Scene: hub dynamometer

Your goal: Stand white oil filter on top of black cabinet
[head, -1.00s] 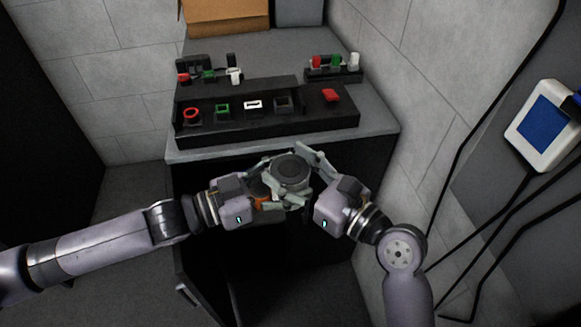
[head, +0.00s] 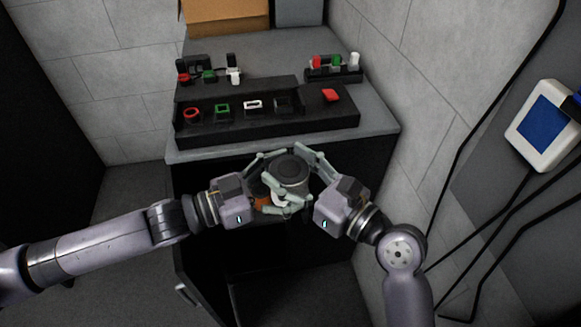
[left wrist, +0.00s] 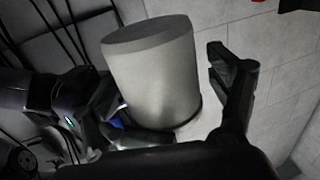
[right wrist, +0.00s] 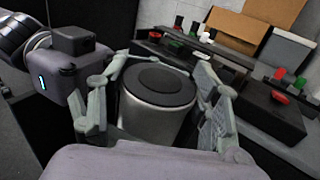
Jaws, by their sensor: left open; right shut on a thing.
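The white oil filter (head: 292,174) looks like a pale grey-white cylinder with a dark round top. It is upright in front of the cabinet's front edge, held in the air. My right gripper (head: 308,178) is shut on it, with a finger on each side in the right wrist view (right wrist: 155,104). My left gripper (head: 266,182) is open around the filter's left side; the left wrist view shows the filter (left wrist: 155,75) beside a spread finger. The black cabinet (head: 215,185) has a grey top (head: 378,115) just behind the filter. The fingers partly hide the filter's lower body.
A black button panel (head: 265,130) covers much of the cabinet top's front, with two small button blocks (head: 335,72) behind. A cardboard box (head: 225,14) stands at the back. An orange thing (head: 262,203) shows below the filter. A wall-side blue-screen panel (head: 545,122) is at right.

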